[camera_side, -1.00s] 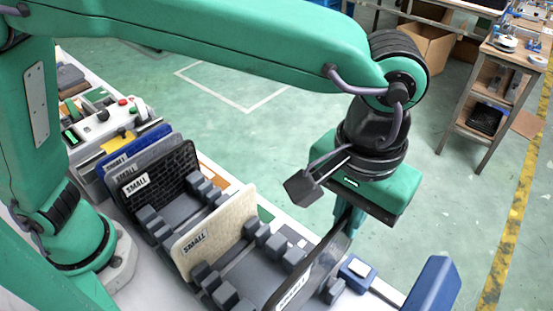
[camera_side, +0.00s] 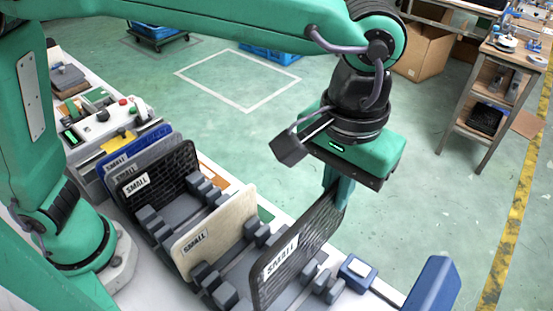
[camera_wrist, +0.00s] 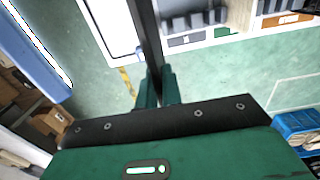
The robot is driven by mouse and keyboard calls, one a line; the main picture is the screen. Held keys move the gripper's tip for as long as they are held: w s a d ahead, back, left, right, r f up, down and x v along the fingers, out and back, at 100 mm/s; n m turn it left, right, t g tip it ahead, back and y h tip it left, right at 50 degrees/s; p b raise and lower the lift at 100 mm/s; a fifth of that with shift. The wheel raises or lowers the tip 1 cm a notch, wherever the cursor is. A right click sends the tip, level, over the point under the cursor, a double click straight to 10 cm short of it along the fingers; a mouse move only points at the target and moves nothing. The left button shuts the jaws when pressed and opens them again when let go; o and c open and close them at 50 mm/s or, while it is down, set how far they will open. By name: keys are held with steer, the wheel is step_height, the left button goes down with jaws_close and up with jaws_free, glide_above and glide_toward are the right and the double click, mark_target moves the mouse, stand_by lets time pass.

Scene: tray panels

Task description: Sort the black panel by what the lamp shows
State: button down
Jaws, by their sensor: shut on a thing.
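My gripper (camera_side: 340,190) is shut on the far upper corner of a black mesh panel (camera_side: 308,238) with a white SMALL label. The panel stands upright over the front end of the grey slotted rack (camera_side: 250,271); I cannot tell whether its lower edge is clear of the slots. In the wrist view the panel (camera_wrist: 147,40) shows edge-on between my fingers (camera_wrist: 155,88). A control box (camera_side: 105,122) at the left has a small lit green window (camera_side: 71,136) and a red button. I cannot tell for certain which light is the lamp.
A cream SMALL panel (camera_side: 220,230) stands in the rack close behind. Further back stand another black panel (camera_side: 165,175), a grey one and a blue one (camera_side: 135,151). A small blue box (camera_side: 357,271) and a larger blue part (camera_side: 434,287) lie to the right.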

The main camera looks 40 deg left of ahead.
steer(key=w+a+r, duration=0.1)
steer(key=w+a, duration=0.1)
steer(key=a, duration=0.7)
steer(key=w+a, duration=0.2)
steer(key=a, duration=0.7)
steer(key=s+a, duration=0.2)
steer(key=a, duration=0.5)
steer(key=s+a+f, duration=0.1)
steer(key=s+a, duration=0.2)
steer(key=a, duration=0.5)
steer(key=shift+s+f, duration=0.25)
steer(key=shift+s, duration=0.05)
steer(key=shift+f, duration=0.1)
steer(key=shift+f, duration=6.95)
steer(key=shift+f, duration=0.45)
steer(key=c, duration=1.5)
jaws_free()
